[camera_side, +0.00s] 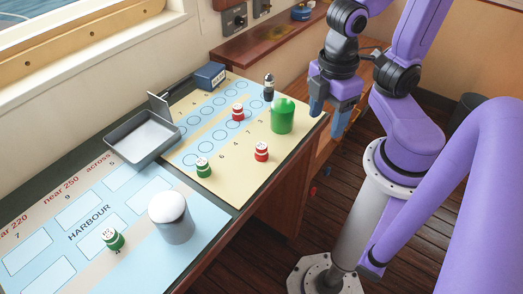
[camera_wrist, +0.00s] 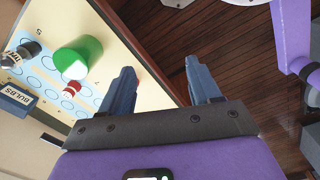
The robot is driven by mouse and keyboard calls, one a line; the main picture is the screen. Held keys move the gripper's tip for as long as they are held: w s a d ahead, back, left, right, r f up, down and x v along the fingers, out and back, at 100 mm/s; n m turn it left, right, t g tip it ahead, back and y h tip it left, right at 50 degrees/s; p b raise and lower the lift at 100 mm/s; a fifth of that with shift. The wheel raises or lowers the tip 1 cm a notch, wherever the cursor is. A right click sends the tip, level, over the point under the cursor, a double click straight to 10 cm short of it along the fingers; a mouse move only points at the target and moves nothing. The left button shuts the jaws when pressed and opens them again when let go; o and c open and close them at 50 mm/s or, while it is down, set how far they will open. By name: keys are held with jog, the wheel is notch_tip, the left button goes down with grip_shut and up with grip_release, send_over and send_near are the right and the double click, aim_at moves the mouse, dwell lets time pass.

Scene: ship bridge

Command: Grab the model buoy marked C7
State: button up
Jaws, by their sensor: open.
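One red buoy (camera_side: 238,112) is among the printed circles, and another red buoy (camera_side: 261,151) is nearer the table's right edge. One green buoy (camera_side: 204,167) is at the cream board's near side, and another green buoy (camera_side: 113,238) is on the harbour chart. I cannot read C7 on any of them. My gripper (camera_side: 328,108) is open and empty, beyond the table's right edge. In the wrist view its fingers (camera_wrist: 160,70) are apart over the floor, with one red buoy (camera_wrist: 71,90) to their left.
A green cylinder (camera_side: 283,117) stands near the board's right edge, closest to my gripper, with a dark, light-topped object (camera_side: 269,88) behind it. A white canister (camera_side: 172,218) stands near the front. A grey tray (camera_side: 143,137) and a BULBS box (camera_wrist: 15,101) are farther left.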

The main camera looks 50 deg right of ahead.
jog(key=w+a+f+n+t+h, duration=0.2)
jog(key=w+a+f+n+h, duration=0.15)
jog(key=a+n+h, duration=0.4)
jog(key=n+t+h, duration=0.2)
jog(key=n+t, duration=0.2)
jog(key=t, duration=0.1)
send_near(261, 147)
jog(key=x, duration=0.3)
jog(key=shift+s+d+f, duration=0.25)
jog(key=shift+d, duration=0.05)
jog(key=shift+w+x, duration=0.15)
jog(key=shift+x, duration=1.2)
jog(key=shift+w+x, duration=0.15)
jog(key=shift+x, duration=1.2)
jog(key=shift+a+r, duration=0.15)
jog(key=c, duration=1.1)
